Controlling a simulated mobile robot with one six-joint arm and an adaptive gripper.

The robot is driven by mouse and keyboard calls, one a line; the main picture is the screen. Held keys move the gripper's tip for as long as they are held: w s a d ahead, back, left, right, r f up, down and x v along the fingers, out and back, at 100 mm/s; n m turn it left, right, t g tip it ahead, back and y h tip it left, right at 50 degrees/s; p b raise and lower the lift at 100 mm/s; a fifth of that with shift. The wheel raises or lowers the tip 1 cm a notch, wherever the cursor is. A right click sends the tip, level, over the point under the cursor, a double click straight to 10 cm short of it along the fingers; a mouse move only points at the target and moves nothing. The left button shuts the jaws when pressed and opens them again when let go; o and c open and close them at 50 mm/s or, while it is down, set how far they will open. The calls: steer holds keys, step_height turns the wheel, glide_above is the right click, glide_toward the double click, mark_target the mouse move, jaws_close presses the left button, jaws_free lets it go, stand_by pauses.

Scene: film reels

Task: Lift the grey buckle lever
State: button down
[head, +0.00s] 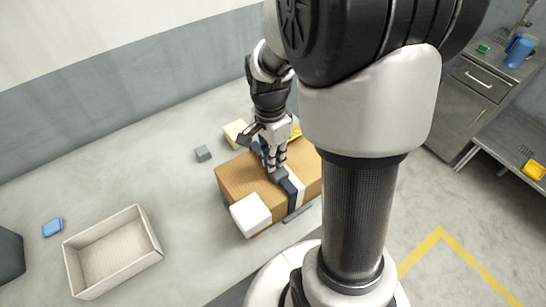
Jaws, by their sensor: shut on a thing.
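A brown cardboard box (238,181) lies on the floor with a dark strap (292,193) and a pale band around it. My gripper (276,170) points down over the top of the box, at the strap. It is shut on the grey buckle lever (279,177), a small dark grey piece at the strap. The fingers and arm hide part of the buckle, so its exact angle cannot be told.
A white block (251,214) is at the box's front left corner. An open empty tray (152,258), a blue item (53,227) and a grey cube (203,153) lie left. A metal cabinet (462,100) stands right. Floor between tray and box is clear.

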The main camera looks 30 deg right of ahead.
steer(key=c, duration=1.7)
jaws_free()
step_height(320, 180, up, 12)
steer(key=shift+w, duration=0.45)
